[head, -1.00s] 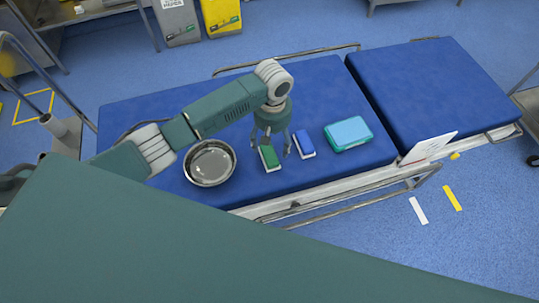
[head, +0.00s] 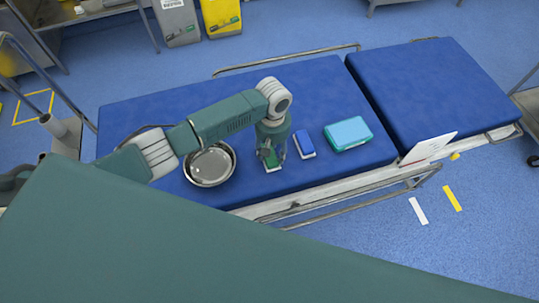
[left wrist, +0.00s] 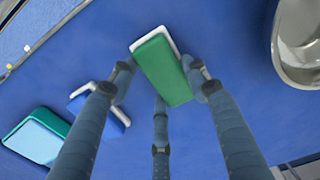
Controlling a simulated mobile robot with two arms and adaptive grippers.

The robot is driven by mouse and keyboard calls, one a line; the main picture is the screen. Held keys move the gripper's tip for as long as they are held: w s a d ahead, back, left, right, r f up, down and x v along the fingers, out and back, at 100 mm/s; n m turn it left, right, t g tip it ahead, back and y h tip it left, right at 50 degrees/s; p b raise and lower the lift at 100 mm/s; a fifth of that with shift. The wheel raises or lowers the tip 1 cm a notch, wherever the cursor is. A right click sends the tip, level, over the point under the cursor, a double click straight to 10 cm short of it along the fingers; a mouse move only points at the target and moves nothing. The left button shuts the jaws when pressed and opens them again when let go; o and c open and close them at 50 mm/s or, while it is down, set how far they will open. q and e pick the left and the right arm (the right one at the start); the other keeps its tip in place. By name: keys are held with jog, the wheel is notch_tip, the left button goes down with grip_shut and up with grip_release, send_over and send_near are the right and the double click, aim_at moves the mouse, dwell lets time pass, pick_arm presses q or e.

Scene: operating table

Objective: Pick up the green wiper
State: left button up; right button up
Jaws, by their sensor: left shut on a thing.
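The green wiper (head: 273,165) lies on the blue table pad beside the blue wiper (head: 304,143), and its upper part is hidden by my gripper in the head view. In the left wrist view the green wiper (left wrist: 164,70) has a green top and a white edge, and it sits between the fingers. My left gripper (head: 271,156) is right over it, shut on it from both sides; its fingers also show in the left wrist view (left wrist: 160,82). I cannot tell any gap between wiper and pad. My right gripper is not in view.
A round metal bowl (head: 210,165) stands left of the green wiper, partly behind my arm. A teal box with a light blue top (head: 348,133) lies right of the blue wiper. The blue table (head: 320,90) is clear behind them. A metal rail (head: 330,203) runs along the front edge.

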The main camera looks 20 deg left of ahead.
aim_at(272, 153)
pick_arm(q)
notch_tip(272, 153, up, 20)
jog(key=p, duration=0.1)
dwell(0.5)
jog(key=shift+o, duration=1.2)
jog(key=shift+c, duration=0.5)
